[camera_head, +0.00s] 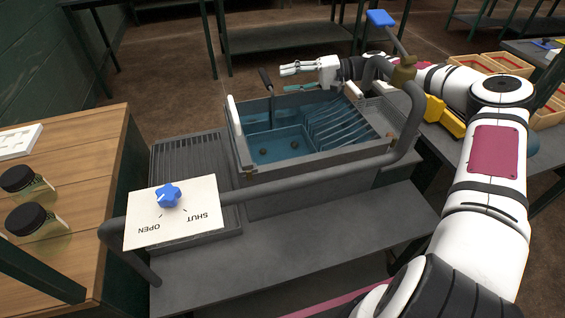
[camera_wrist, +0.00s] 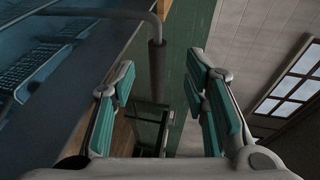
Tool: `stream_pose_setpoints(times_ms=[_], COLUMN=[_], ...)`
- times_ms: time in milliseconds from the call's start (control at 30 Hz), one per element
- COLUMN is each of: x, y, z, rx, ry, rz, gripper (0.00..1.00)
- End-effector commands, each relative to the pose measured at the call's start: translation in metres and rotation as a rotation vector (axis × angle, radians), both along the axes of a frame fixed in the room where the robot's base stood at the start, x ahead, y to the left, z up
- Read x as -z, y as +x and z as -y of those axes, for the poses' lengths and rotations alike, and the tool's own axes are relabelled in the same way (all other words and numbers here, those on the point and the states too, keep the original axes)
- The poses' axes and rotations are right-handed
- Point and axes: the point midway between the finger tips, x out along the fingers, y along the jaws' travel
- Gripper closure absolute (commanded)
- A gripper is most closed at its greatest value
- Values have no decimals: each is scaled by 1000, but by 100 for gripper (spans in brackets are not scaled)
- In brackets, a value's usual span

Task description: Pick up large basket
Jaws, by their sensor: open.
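A grey basin (camera_head: 325,161) with a blue-tinted inside stands on the metal bench. A black handle (camera_head: 266,79) on a bent rod rises at its back edge. In the wrist view the handle (camera_wrist: 157,68) shows ahead, between the lines of the fingers, and its rod runs left toward wire mesh (camera_wrist: 40,70), seemingly the large basket. The basket's full outline is not clear in the head view. My gripper (camera_head: 287,78) is open and empty above the basin's back edge, with its teal-padded fingers pointing left toward the handle. The fingers (camera_wrist: 160,80) appear apart from the handle.
A thick grey pipe (camera_head: 310,182) bends around the basin's front and right side. A white panel (camera_head: 172,212) with a blue knob stands at front left. Jars (camera_head: 35,222) with black lids stand on the wooden table (camera_head: 85,150). A yellow object (camera_head: 443,115) is at right.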

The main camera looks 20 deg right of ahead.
Motion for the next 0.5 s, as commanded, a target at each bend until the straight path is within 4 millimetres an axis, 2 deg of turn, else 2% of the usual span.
stream_pose_setpoints(times_ms=[233,500], x=[4,12], y=[7,20], z=[-14,-46], rx=[-2,-2], ry=[1,1], rz=[-1,0], gripper=[59,59])
